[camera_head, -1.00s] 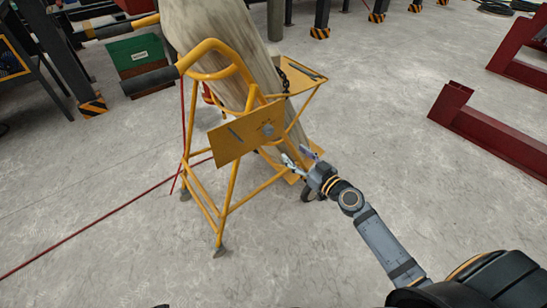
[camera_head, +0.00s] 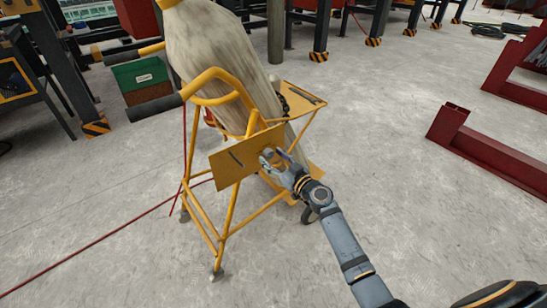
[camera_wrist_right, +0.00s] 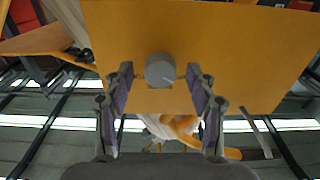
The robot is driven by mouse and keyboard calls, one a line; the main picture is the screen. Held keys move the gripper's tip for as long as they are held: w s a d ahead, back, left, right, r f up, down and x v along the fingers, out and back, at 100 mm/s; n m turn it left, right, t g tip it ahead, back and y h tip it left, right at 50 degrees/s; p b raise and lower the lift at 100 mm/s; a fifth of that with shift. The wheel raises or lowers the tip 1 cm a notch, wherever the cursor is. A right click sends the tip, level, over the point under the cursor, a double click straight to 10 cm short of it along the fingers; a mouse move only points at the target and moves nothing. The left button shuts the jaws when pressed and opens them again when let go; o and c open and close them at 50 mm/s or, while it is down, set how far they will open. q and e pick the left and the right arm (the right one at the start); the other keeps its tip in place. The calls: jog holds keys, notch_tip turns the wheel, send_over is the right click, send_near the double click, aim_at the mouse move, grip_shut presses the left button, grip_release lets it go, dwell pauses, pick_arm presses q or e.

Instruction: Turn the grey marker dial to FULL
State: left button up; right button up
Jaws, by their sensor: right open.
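The grey marker dial (camera_wrist_right: 160,70) is a round knob on a yellow-orange panel (camera_wrist_right: 230,40), seen close in the right wrist view. A thin light line on the dial points to its lower right. My right gripper (camera_wrist_right: 160,90) is open, with one finger on each side of the dial and gaps showing between fingers and dial. In the head view the right gripper (camera_head: 272,160) is at the right part of the panel (camera_head: 228,163) and largely covers the dial. No label lettering is readable. My left gripper is not in view.
The panel is on a yellow tubular cart (camera_head: 232,200) carrying a large pale sack-like load (camera_head: 205,45). A small yellow shelf (camera_head: 303,98) with a chain is behind the panel. Red steel beams (camera_head: 490,150) lie to the right. The floor in front is clear.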

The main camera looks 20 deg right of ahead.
jog(key=c, duration=1.1)
jog(key=shift+c, duration=0.2)
